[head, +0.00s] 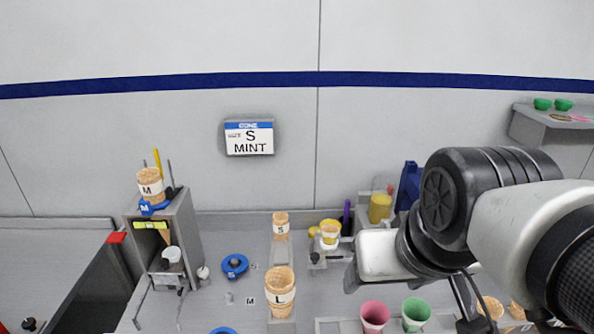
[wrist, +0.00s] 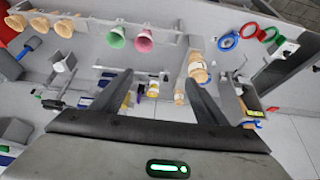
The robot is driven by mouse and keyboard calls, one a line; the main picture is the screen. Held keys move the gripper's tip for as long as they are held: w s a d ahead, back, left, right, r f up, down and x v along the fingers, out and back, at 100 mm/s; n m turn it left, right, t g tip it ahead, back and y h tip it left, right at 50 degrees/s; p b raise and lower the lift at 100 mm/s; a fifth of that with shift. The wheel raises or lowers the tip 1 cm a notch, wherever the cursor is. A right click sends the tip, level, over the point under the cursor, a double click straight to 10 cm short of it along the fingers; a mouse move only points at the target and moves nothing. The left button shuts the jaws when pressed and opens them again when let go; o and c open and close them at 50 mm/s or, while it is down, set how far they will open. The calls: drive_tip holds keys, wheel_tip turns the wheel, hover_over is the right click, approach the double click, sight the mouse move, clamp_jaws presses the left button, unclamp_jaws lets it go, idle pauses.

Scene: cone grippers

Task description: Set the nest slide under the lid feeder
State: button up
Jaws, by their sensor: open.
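A slide with a black knob (head: 315,257) and a yellow-and-white cup (head: 330,232) at its back looks like the nest slide. A yellow cylinder (head: 380,208) on a grey block to its right may be the lid feeder; I cannot be sure. The cup stands left of the cylinder, not beneath it. In the wrist view the cup (wrist: 153,90) shows between my fingers, the yellow cylinder (wrist: 126,101) beside the left finger. My gripper (wrist: 158,78) is open and empty above the bench. In the head view its fingers are hidden by my arm.
A grey stand (head: 182,240) with a cone marked M (head: 151,185) is at left. Cones marked S (head: 280,226) and L (head: 280,288) stand mid-bench, near a blue ring (head: 235,265). Pink (head: 374,315) and green (head: 416,311) cups are in front. A sign (head: 249,136) reads S MINT.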

idle(0.3)
drive_tip(key=c, duration=0.3)
drive_tip(key=w+f+b, duration=0.1)
drive_tip(key=w+b, duration=0.1)
drive_tip(key=w, duration=0.3)
drive_tip(key=w+a+f+m+b, duration=0.1)
drive_tip(key=w+b, duration=0.1)
drive_tip(key=w, duration=0.2)
drive_tip(key=w+a+f+m+g+b, duration=0.1)
drive_tip(key=w+f+b, duration=0.1)
drive_tip(key=w, duration=0.3)
drive_tip(key=shift+w+a+h+b, duration=0.25)
drive_tip(key=shift+w+h+b, duration=0.1)
drive_tip(key=shift+b, duration=0.1)
drive_tip(key=c, duration=0.4)
drive_tip(key=m+h+b, duration=0.1)
drive_tip(key=m+b, duration=0.1)
drive_tip(key=b, duration=0.2)
approach(315, 256)
drive_tip(key=shift+m+g, duration=0.3)
drive_tip(key=x, duration=0.2)
drive_tip(key=b+x, duration=0.1)
drive_tip(key=x, duration=0.5)
drive_tip(key=shift+w+r, duration=0.1)
drive_tip(key=shift+w, duration=0.2)
clamp_jaws()
